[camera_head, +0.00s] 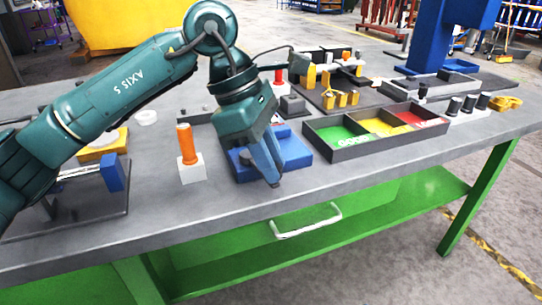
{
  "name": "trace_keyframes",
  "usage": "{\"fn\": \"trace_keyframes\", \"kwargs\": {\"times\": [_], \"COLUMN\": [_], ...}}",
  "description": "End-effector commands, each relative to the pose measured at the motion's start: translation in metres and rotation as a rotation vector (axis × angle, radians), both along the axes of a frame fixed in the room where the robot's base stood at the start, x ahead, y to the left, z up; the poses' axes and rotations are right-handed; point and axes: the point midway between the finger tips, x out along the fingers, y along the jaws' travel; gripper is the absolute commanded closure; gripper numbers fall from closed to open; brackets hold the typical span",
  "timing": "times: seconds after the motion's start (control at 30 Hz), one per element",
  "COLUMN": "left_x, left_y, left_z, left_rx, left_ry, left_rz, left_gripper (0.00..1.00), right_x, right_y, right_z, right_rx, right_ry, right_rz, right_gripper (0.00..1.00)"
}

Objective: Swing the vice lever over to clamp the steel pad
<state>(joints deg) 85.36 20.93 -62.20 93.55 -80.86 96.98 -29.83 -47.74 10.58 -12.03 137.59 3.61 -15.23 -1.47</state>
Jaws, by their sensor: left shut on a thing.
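My left gripper (271,172) reaches down from the left over a blue vice-like fixture (295,147) near the table's front edge. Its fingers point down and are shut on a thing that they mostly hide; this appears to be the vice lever. The gripper and its hand also cover much of the fixture, so I cannot make out the steel pad or the lever's angle. My right gripper is not in view.
A dark tray (350,152) with green, yellow and red compartments lies close on the right. The grey table (340,184) is clear along its front edge.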

Motion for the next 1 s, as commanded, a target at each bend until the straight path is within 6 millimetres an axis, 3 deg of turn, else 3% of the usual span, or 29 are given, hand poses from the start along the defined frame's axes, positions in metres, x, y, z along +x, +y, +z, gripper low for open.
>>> {"fn": "trace_keyframes", "kwargs": {"times": [0.1,0.13,0.4,0.73,1.0], "left_x": [0.000,0.000,0.000,0.001,0.006], "left_y": [0.001,0.001,0.001,0.003,0.023], "left_z": [0.001,0.001,0.000,0.008,0.059], "left_rx": [0.001,0.001,0.001,0.001,-0.001], "left_ry": [0.000,0.000,0.001,0.000,-0.003], "left_rz": [-0.001,-0.001,0.000,0.001,0.003], "left_gripper": [1.00,0.78,0.57,0.57,0.57], "right_x": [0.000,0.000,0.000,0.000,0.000], "right_y": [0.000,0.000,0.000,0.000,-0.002], "right_z": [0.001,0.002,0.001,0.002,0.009], "right_rx": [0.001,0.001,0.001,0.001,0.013], "right_ry": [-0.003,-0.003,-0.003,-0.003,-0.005], "right_rz": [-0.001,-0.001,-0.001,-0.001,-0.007], "right_gripper": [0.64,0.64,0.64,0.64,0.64]}}
